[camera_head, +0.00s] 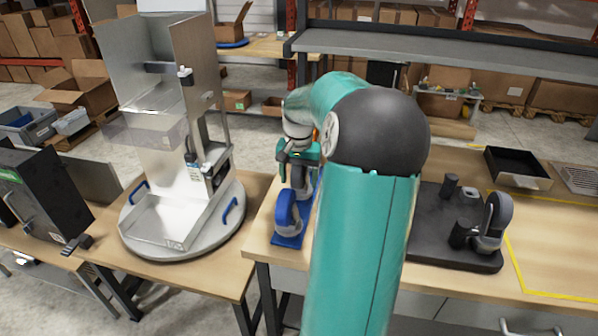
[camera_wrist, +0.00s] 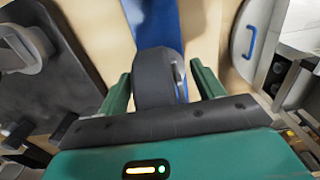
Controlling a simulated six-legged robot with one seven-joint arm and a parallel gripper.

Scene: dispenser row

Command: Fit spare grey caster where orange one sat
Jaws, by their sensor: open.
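My gripper (camera_head: 300,165) is over the blue mat (camera_head: 288,242) on the middle table. In the wrist view my gripper (camera_wrist: 163,85) is open, with a finger on each side of a dark grey caster wheel (camera_wrist: 154,78). I cannot tell whether the fingers touch it. A blue caster (camera_head: 287,210) stands at the near end of the mat. A grey caster (camera_head: 494,222) sits on a dark board (camera_head: 425,238) to the right; it also shows in the wrist view (camera_wrist: 22,45). No orange caster is clearly visible.
A round turntable (camera_head: 215,243) bearing a clear-panelled metal machine (camera_head: 165,130) stands left. The dark board carries upright dark posts (camera_head: 451,187). A black tray (camera_head: 517,167) lies behind it. A grey shelf (camera_head: 440,52) spans the back. Yellow-marked table area at right is clear.

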